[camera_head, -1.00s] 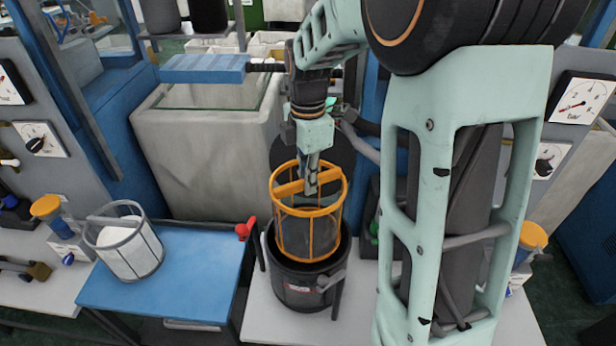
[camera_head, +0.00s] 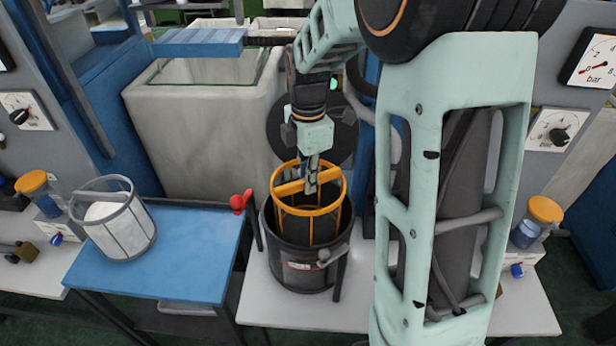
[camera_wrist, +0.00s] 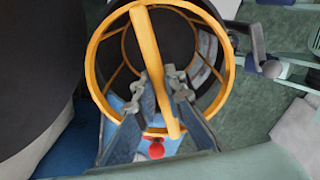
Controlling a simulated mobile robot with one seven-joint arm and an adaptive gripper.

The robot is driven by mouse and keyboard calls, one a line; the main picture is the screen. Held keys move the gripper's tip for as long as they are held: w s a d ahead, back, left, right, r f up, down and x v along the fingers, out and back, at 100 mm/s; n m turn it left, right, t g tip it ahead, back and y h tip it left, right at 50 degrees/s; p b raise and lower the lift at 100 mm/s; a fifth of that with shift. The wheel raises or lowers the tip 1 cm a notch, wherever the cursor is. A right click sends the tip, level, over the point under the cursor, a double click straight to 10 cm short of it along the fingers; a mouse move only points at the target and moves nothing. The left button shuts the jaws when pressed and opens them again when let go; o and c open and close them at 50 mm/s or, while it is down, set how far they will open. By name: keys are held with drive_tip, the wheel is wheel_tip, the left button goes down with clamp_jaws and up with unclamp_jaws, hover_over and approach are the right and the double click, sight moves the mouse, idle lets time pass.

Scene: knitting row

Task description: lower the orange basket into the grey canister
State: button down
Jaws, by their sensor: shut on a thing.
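The orange basket (camera_head: 311,211) is an open cage with a ring rim and a crossbar. My gripper (camera_head: 311,184) is shut on the crossbar from above, and the wrist view shows both fingers (camera_wrist: 163,88) on either side of the bar. The grey canister (camera_head: 298,272) stands upright on the pale bench, its mouth open. The basket looks upright, its lower part inside the canister mouth and its rim above the canister's rim. The basket's bottom is hidden by the canister wall. I cannot tell whether the basket touches the wall.
A dark round lid (camera_head: 338,146) stands raised behind the canister. A grey basket with white contents (camera_head: 121,228) sits on the blue table (camera_head: 190,265) at left. A red knob (camera_head: 237,202) is close left of the canister. A stone tub (camera_head: 205,140) stands behind.

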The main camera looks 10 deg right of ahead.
drive_tip(key=shift+f+b, duration=3.6)
drive_tip(key=shift+f, duration=2.3)
drive_tip(key=c, duration=1.3)
unclamp_jaws()
drive_tip(key=shift+r+p, duration=3.65)
drive_tip(key=shift+r, duration=0.9)
